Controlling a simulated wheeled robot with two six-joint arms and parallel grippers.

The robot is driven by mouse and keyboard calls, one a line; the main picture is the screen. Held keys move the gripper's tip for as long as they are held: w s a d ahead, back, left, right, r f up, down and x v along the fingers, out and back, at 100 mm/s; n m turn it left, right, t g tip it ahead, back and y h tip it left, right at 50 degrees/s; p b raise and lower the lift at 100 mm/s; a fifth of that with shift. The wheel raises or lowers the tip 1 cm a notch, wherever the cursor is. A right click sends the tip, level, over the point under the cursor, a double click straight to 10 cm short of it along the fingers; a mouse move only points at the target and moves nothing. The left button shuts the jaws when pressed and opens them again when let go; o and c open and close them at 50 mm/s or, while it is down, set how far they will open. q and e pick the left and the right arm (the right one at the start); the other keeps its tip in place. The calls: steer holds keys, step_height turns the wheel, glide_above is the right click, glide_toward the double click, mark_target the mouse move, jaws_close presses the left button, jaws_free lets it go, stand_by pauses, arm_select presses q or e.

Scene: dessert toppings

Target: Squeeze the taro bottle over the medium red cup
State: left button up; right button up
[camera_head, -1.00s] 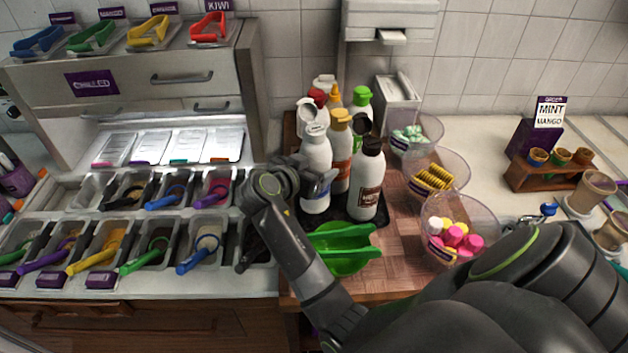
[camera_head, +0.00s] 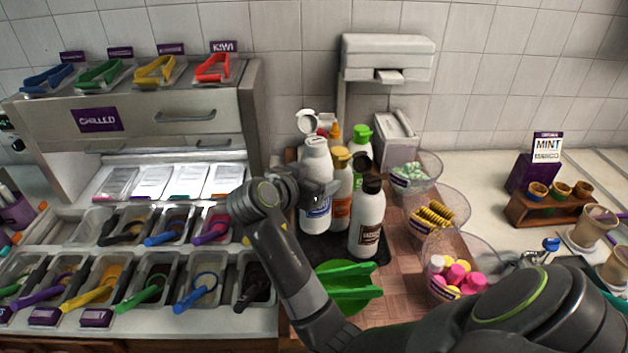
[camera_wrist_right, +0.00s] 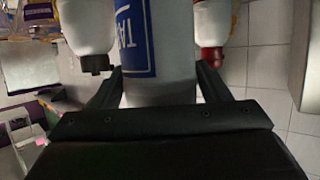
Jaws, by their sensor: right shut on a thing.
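The taro bottle (camera_head: 315,212) is white with a blue label and a raised white lid at its top. It is upright among the other sauce bottles at the back of the wooden board. My right gripper (camera_head: 322,188) is shut around its body. In the right wrist view the bottle (camera_wrist_right: 172,35) fills the space between the two fingers, and part of its label, starting "TA", shows. I cannot make out a medium red cup in either view. My left gripper is not in view.
A brown-capped bottle (camera_head: 368,222) and a yellow-capped bottle (camera_head: 341,190) stand close beside it. A green holder (camera_head: 349,285) is in front. Clear bowls of toppings, one with pink and yellow pieces (camera_head: 458,278), line the right. Topping bins with coloured scoops fill the left.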

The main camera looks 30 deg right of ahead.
mark_target(309, 159)
step_height(309, 159, up, 6)
steer(key=p, duration=0.4)
steer(key=shift+f, duration=0.15)
stand_by(0.3)
